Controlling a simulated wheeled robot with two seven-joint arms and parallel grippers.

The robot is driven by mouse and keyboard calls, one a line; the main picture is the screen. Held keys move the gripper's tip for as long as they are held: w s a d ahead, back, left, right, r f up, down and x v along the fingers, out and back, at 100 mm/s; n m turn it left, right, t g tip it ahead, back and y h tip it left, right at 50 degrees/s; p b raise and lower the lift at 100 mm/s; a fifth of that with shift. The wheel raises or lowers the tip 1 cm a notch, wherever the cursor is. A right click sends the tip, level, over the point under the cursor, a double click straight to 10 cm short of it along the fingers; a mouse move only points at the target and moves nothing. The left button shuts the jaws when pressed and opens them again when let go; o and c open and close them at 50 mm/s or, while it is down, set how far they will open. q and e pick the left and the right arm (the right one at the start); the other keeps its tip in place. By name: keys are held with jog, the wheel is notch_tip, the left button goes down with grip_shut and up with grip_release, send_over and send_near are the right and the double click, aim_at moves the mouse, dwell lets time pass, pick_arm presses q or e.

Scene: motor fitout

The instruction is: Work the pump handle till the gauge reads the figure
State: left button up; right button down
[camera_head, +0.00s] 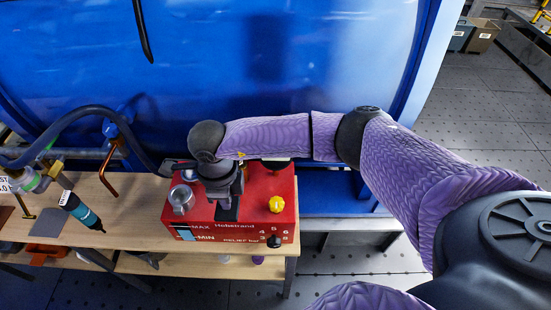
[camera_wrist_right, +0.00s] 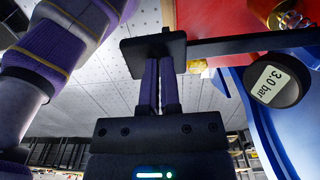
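The red pump box (camera_head: 255,222) stands on a wooden bench in the head view, with MAX/MIN and "RELIEF bar" lettering on its front, a yellow knob (camera_head: 276,204) and a black knob (camera_head: 274,241). My right gripper (camera_head: 227,198) points down over its top and hides part of it. In the right wrist view its fingers (camera_wrist_right: 161,65) are close together at the dark end piece of the pump handle (camera_wrist_right: 240,45), apparently closed on it. A round black disc (camera_wrist_right: 273,84) carries a "3.0 bar" label; no needle shows. My left gripper is out of view.
A large blue tank (camera_head: 260,60) stands behind the bench (camera_head: 125,220). A silver round part (camera_head: 181,198) sits on the box's left. A teal and black tool (camera_head: 80,211), a copper pipe (camera_head: 108,172) and a dark hose (camera_head: 85,112) are left. Floor is open at right.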

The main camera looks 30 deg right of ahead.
jog(key=f+b, duration=0.1)
jog(key=f, duration=0.1)
jog(key=f+b, duration=0.2)
jog(key=shift+w+d+f, duration=0.2)
jog(key=r+p, duration=0.4)
jog(key=r, duration=0.1)
jog(key=r+p, duration=0.2)
jog(key=r, duration=0.1)
jog(key=shift+s+a+p, duration=0.25)
jog(key=shift+s+p, duration=0.1)
jog(key=shift+r, duration=0.15)
jog(key=shift+f, duration=0.25)
